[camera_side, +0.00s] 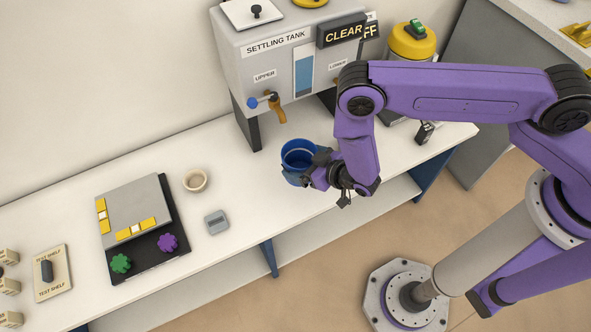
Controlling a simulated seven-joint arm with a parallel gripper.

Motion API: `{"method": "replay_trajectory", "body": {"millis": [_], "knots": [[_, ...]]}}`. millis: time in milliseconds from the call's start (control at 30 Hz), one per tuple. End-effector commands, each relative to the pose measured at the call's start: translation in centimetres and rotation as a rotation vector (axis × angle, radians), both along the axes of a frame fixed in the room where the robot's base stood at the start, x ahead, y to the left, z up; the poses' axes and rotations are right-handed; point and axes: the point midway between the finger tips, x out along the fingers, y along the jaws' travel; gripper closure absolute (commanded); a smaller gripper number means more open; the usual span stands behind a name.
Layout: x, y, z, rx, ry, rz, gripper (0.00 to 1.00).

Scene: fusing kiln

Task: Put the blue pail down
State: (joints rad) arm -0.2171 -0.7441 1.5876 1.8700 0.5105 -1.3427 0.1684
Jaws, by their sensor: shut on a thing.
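The blue pail (297,152) is upright, its open top facing up, at the right part of the white bench in front of the settling tank. My gripper (318,170) is at the pail's right side, shut on it. The fingers and the dark wrist hide part of the pail's right side. I cannot tell whether the pail's bottom touches the bench or hangs a little above it.
The settling tank (270,75) stands behind, with an upper tap (276,106). A beige cup (195,181), a small grey block (217,222) and a grey panel with knobs (140,209) lie left. Bare white bench (255,190) lies left of the pail.

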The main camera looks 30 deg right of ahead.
Motion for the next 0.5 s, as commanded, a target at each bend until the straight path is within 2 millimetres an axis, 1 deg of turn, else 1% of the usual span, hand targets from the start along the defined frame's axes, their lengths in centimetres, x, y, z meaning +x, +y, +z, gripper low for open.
{"method": "replay_trajectory", "body": {"millis": [33,133,433,467,500], "knots": [[0.4,0.3,-0.7,0.002,0.000,-0.001,0.37],[1.1,0.7,-1.6,0.001,0.000,0.000,0.37],[2.0,1.4,-2.9,0.001,-0.001,0.001,0.37],[2.1,1.4,-3.1,0.000,-0.001,0.000,0.37],[2.0,1.4,-3.7,-0.001,0.001,0.000,0.37]]}}
